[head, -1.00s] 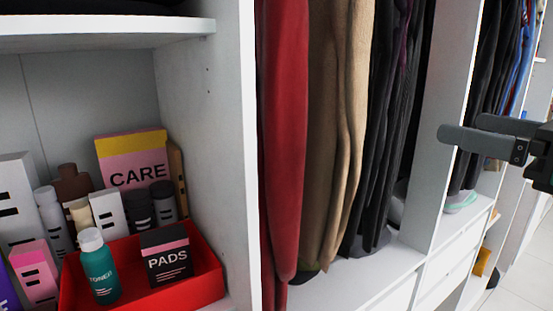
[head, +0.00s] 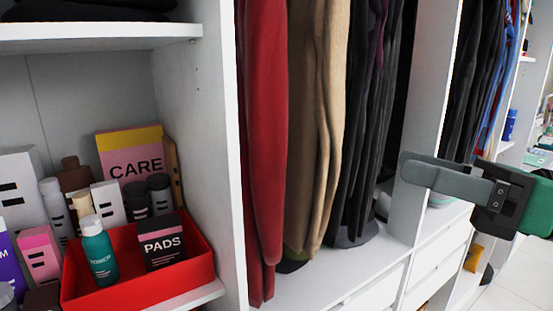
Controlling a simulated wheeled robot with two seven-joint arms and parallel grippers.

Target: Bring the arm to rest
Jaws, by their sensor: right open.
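My right gripper (head: 410,168) comes in from the right edge, in front of the wardrobe's right upright. Its grey fingers point left, and it is open with nothing seen between the fingers. It is well apart from the shelf and the hanging clothes. My left gripper is not in view.
A red tray (head: 140,288) on the left shelf holds a teal toner bottle (head: 99,250) and a black PADS box (head: 161,242). Behind it stand a CARE box (head: 133,155) and several bottles. A red garment (head: 263,140) and dark clothes hang in the middle. White floor shows at lower right.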

